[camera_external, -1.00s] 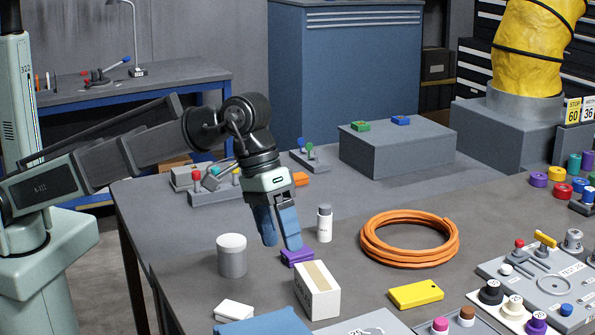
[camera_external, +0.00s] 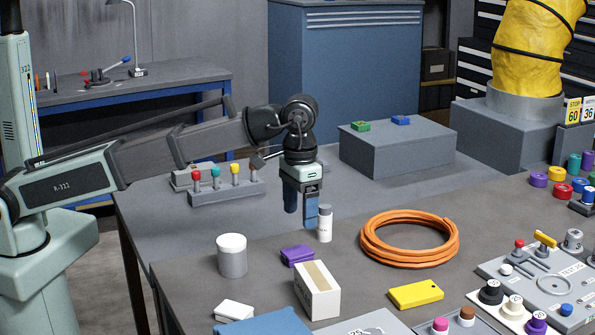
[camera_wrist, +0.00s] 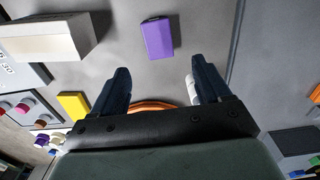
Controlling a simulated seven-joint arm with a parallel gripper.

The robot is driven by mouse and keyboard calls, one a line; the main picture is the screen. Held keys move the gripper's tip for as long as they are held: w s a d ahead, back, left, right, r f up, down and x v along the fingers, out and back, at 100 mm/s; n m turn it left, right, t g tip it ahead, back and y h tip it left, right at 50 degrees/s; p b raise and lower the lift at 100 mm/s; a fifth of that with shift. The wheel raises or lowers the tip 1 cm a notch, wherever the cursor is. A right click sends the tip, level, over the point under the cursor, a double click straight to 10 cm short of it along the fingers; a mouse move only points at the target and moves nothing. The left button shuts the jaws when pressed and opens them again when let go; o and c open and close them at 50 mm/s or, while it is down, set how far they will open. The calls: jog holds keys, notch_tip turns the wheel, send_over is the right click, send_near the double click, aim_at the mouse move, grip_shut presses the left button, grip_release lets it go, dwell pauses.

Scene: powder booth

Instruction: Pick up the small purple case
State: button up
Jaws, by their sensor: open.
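The small purple case (camera_external: 297,255) lies flat on the grey table, between a white-lidded grey jar and a cardboard-and-white box. In the wrist view the purple case (camera_wrist: 157,38) is beyond my fingertips, apart from them. My gripper (camera_external: 301,218) is open and empty, raised above the table, up and slightly right of the case in the external view. Its two blue fingers also show in the wrist view, where my gripper (camera_wrist: 158,75) has a wide gap between the fingertips.
A white bottle (camera_external: 325,225) stands close by my fingers. The white-lidded jar (camera_external: 232,257) is left of the case, and the box (camera_external: 317,290) is in front. An orange hose coil (camera_external: 410,239) lies to the right. A yellow case (camera_external: 416,294) lies in front of the coil.

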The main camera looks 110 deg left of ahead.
aim_at(297, 250)
jog(key=shift+f, duration=1.95)
jog(key=f, duration=0.4)
jog(key=shift+s+d, duration=0.2)
jog(key=shift+d, duration=0.15)
jog(key=shift+f, duration=0.6)
jog(key=shift+c, duration=0.4)
jog(key=c, duration=1.1)
